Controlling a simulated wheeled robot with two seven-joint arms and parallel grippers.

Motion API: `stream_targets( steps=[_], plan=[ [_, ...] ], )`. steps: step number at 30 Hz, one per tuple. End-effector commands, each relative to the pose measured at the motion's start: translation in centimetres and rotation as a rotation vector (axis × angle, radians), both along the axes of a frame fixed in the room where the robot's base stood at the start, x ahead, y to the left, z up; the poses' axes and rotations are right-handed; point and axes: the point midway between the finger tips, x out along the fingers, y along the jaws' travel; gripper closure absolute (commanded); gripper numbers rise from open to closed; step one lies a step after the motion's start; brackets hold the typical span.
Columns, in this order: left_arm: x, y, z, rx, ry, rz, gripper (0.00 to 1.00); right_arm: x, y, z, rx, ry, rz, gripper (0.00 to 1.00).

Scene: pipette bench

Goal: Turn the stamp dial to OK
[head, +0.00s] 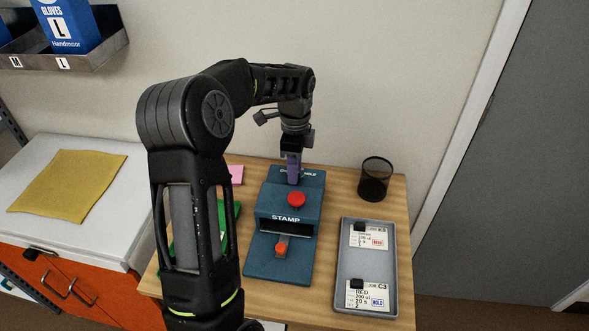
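The blue stamp machine (282,253) stands on the wooden bench, with a red knob (296,199) on top and an orange piece (282,246) at its front. A purple upright piece (294,174), apparently the dial's handle, stands at its back by a white-lettered label (311,174). "HOLD" reads on the right; the left word is partly covered. My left gripper (293,156) points down at the top of the purple piece, its fingers around or against it. Whether they grip it is too small to tell. The dial's setting cannot be read. My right gripper is not in view.
A grey tray (344,296) with two labelled cards stands right of the stamp. A black mesh cup (375,180) is behind it. A green item (237,212) and a pink note (236,174) lie left, partly behind my arm. A yellow cloth (68,184) lies on the white counter.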

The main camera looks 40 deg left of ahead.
Motion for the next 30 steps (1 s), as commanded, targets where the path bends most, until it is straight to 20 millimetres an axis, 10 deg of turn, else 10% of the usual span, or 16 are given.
stream_targets(
  steps=[11, 23, 30],
  plan=[
    [-0.03, -0.01, -0.82, 0.0, 0.0, 0.0, 0.66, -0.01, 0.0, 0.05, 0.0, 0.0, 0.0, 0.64],
    [-0.04, 0.0, -0.78, 0.0, 0.0, 0.0, 0.99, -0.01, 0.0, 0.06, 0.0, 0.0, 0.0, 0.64],
    [-0.04, 0.0, -0.76, 0.0, 0.0, 0.0, 1.0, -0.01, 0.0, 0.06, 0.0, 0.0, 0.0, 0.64]
  ],
)
